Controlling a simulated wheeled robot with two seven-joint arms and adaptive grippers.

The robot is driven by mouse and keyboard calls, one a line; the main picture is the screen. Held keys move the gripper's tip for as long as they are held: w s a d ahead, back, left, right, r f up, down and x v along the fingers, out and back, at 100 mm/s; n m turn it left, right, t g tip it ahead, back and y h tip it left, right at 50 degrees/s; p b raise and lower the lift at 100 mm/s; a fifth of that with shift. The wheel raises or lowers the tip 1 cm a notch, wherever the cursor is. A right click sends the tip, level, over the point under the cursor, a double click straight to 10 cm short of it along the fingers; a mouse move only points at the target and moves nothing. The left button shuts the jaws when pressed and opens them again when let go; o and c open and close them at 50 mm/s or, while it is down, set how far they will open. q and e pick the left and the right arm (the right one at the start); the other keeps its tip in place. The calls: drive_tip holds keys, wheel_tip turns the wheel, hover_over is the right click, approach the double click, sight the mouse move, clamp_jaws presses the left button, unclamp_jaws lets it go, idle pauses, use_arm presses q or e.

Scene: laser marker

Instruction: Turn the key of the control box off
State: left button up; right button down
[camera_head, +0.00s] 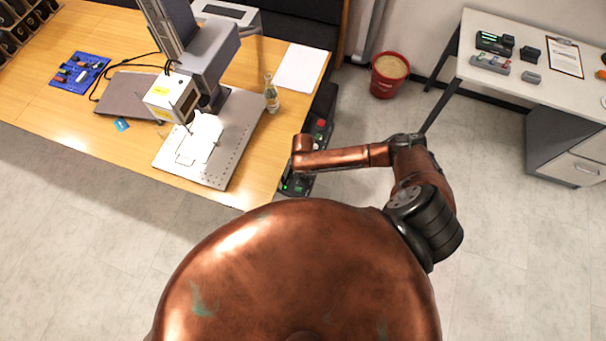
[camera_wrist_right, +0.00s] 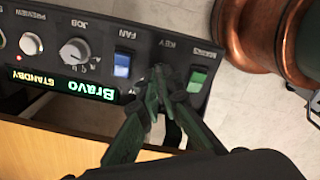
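The control box (camera_wrist_right: 60,52) fills the upper left of the right wrist view, its labels upside down; it also shows in the head view (camera_head: 320,130), partly hidden by my right arm. The lit display reads Bravo and STANDBY. My left gripper is in neither view.
A grey JOB knob (camera_wrist_right: 75,51) and a white PREVIEW button (camera_wrist_right: 31,42) are on the panel. In the head view, the laser marker (camera_head: 205,60), its perforated plate (camera_head: 225,150) and a bottle (camera_head: 271,95) stand left of the box. A red bin (camera_head: 388,84) stands beyond.

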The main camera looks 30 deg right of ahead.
drive_tip(key=shift+n+p, duration=0.45)
drive_tip(key=shift+n, duration=1.15)
drive_tip(key=c, duration=2.2)
unclamp_jaws()
drive_tip(key=shift+o, duration=0.2)
drive_tip(key=shift+r, duration=0.15)
wheel_tip(320, 180, up, 12)
